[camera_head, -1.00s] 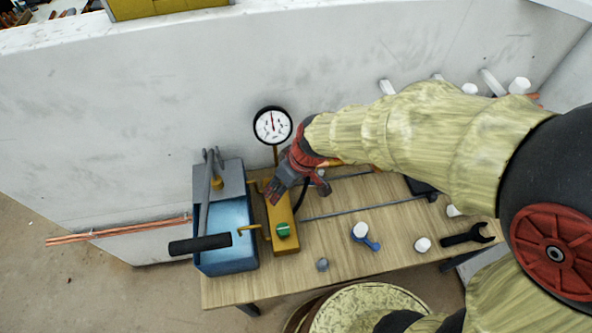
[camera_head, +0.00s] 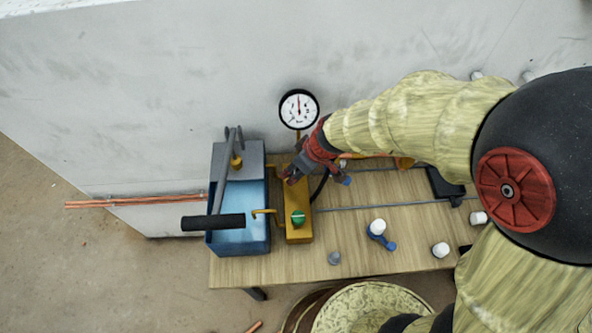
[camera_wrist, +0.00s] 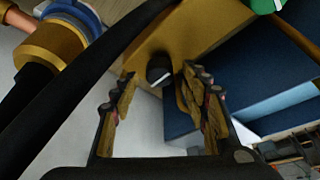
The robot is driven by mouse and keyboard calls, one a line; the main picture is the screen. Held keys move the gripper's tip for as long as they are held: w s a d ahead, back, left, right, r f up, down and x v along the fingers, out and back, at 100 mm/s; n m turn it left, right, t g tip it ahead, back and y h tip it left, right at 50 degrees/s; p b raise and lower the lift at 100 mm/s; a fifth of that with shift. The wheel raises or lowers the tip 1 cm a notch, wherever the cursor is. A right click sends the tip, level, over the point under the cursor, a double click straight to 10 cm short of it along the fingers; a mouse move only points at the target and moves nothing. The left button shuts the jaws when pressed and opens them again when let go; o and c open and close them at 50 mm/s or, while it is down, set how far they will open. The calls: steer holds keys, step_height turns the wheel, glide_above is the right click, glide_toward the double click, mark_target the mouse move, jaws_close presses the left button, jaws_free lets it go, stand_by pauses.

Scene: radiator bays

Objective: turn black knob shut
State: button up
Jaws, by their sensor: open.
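The black knob (camera_wrist: 159,71) with a white mark sits on the brass block, seen in the wrist view between my open fingers. My gripper (camera_wrist: 155,92) is open, one finger on each side of the knob, and I cannot tell whether either touches it. In the head view my gripper (camera_head: 291,176) is over the upper end of the brass block (camera_head: 297,235) and hides the knob. A green knob (camera_head: 298,218) is at the near end of the same block; its edge also shows in the wrist view (camera_wrist: 266,4).
A blue tank pump (camera_head: 238,235) with a black-gripped lever (camera_head: 213,222) stands left of the block. A pressure gauge (camera_head: 299,109) rises behind it. A black hose (camera_wrist: 88,75) crosses close to my gripper. White-capped valves (camera_head: 377,228) lie on the wooden bench at right.

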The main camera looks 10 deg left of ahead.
steer(key=shift+w+a+f, duration=0.1)
steer(key=shift+a+f, duration=0.05)
steer(key=shift+f, duration=0.3)
steer(key=shift+c, duration=0.3)
steer(key=c, duration=1.1)
